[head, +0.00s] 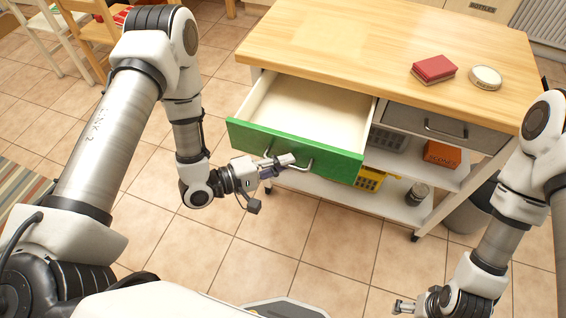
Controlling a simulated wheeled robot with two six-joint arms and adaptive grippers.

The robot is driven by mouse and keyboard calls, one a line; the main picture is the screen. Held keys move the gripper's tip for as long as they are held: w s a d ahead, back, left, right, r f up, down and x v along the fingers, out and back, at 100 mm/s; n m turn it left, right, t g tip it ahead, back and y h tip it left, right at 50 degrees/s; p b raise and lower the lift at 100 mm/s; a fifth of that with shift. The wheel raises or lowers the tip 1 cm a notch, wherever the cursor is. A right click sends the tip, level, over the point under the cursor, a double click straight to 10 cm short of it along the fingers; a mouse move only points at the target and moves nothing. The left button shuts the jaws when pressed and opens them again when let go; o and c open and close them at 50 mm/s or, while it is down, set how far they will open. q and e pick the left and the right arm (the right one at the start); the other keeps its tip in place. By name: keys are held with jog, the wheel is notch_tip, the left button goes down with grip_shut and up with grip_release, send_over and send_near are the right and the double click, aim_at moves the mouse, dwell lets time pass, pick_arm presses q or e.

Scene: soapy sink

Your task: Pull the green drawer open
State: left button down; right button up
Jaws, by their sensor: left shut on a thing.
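The green drawer (335,158) is pulled out from the left side of the wooden-topped cart. Its white interior is empty where I see it. My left gripper (289,160) is at the drawer's metal handle (307,165), shut on it in front of the green face; the fingers cover part of the handle. My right gripper (401,305) is low at the bottom right, away from the cart; its fingers are too small to tell open from shut.
A grey drawer (440,125) is shut at right. The lower shelves hold an orange box (441,154), a yellow basket (370,180) and a jar (417,193). Tiled floor is clear in front.

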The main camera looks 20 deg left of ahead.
pick_arm(q)
jog(key=c, duration=1.2)
grip_release()
jog(key=v, duration=1.2)
